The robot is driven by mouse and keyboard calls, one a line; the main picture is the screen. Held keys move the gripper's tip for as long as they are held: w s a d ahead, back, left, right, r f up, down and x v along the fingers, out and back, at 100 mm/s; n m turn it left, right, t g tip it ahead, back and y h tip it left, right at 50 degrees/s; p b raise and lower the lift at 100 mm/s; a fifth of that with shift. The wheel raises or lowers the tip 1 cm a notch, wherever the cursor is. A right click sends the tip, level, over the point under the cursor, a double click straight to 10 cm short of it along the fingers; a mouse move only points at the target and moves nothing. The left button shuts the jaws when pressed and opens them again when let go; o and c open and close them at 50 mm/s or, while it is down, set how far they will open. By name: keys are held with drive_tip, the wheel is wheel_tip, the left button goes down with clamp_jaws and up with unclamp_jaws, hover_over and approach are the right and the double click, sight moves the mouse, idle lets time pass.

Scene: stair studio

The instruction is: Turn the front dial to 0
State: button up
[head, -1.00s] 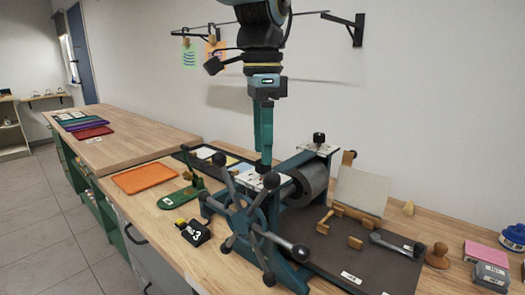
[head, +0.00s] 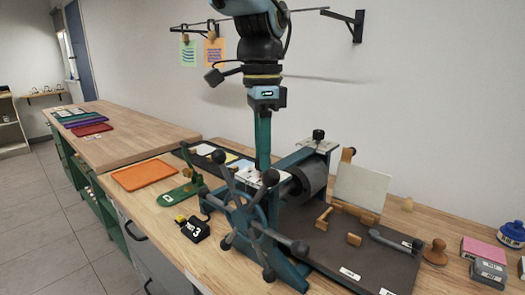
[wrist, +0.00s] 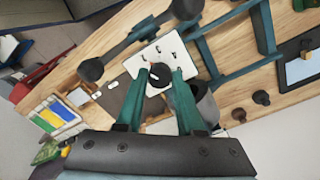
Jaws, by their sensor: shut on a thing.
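The front dial (wrist: 160,73) is a black round knob on a white plate (wrist: 141,60) with small dark marks, on the near post of a teal roller press. My gripper (wrist: 161,78) has its two teal fingers on either side of the knob, shut on it. In the head view my gripper (head: 263,166) points straight down at the front post's top plate, and the knob (head: 270,178) shows beside the fingertips. The plate's marks are too small to read, and I cannot tell where the dial points. A second black knob (head: 318,135) stands on the rear post.
The press's spoked handwheel (head: 250,215) stands close in front of the dial, its arms reaching out. A grey roller (head: 309,178) lies between the posts. A dark press bed (head: 330,263) with wooden pieces lies to the right. An orange tray (head: 143,175) lies left.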

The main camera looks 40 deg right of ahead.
clamp_jaws()
drive_tip(key=shift+n, duration=0.4)
drive_tip(key=n+p, duration=0.1)
drive_tip(key=n, duration=0.2)
drive_tip(key=shift+r+n, duration=0.1)
drive_tip(key=shift+n, duration=0.3)
drive_tip(key=n+p, duration=0.1)
drive_tip(key=n, duration=0.9)
drive_tip(key=shift+n+h+p, duration=0.4)
drive_tip(key=shift+n, duration=2.2)
drive_tip(key=o, duration=0.9)
unclamp_jaws()
